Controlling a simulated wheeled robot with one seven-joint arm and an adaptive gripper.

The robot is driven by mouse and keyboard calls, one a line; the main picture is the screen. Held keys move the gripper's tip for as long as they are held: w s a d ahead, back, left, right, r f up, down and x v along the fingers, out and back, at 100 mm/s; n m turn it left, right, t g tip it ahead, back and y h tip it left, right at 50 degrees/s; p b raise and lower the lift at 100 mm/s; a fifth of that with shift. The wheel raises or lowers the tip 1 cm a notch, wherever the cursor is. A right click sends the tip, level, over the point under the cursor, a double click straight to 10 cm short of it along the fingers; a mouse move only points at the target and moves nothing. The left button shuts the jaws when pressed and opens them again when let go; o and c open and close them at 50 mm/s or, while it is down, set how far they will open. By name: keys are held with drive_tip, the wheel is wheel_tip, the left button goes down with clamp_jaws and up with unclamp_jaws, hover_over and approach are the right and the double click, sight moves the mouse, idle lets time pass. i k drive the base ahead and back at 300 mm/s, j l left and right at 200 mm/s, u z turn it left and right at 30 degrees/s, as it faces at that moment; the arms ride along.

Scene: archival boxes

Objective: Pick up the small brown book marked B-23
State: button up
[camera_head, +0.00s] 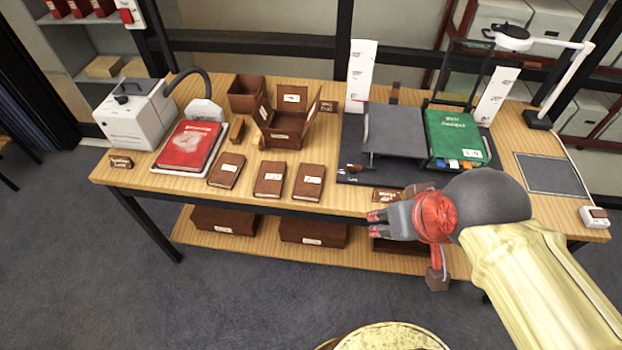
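Three small brown books lie flat in a row near the table's front edge: a left one (227,169), a middle one (270,179) and a right one (309,182). Each bears a pale label, too small to read, so I cannot tell which is B-23. My gripper (375,220) is in front of the table's front edge, to the right of and apart from the three books. Its red-tipped fingers point left. Nothing shows between the fingers, but their gap is too small to judge.
Behind the books stand an open brown box (284,141) and a brown bin (246,94). A red book (188,146) lies on a pale tray at left, near a white machine (137,112). A grey stand (395,131) and green book (455,135) sit right. Boxes (224,220) fill the lower shelf.

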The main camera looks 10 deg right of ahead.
sight(270, 181)
drive_tip(key=j+z, duration=0.2)
drive_tip(key=z, duration=0.3)
drive_tip(key=j+z, duration=0.2)
drive_tip(key=j, duration=0.5)
drive_tip(key=j+z, duration=0.25)
drive_tip(key=j, duration=0.5)
drive_tip(key=k+j+z, duration=0.2)
drive_tip(key=j, duration=1.2)
drive_tip(key=k+j, duration=0.1)
drive_tip(key=j, duration=0.6)
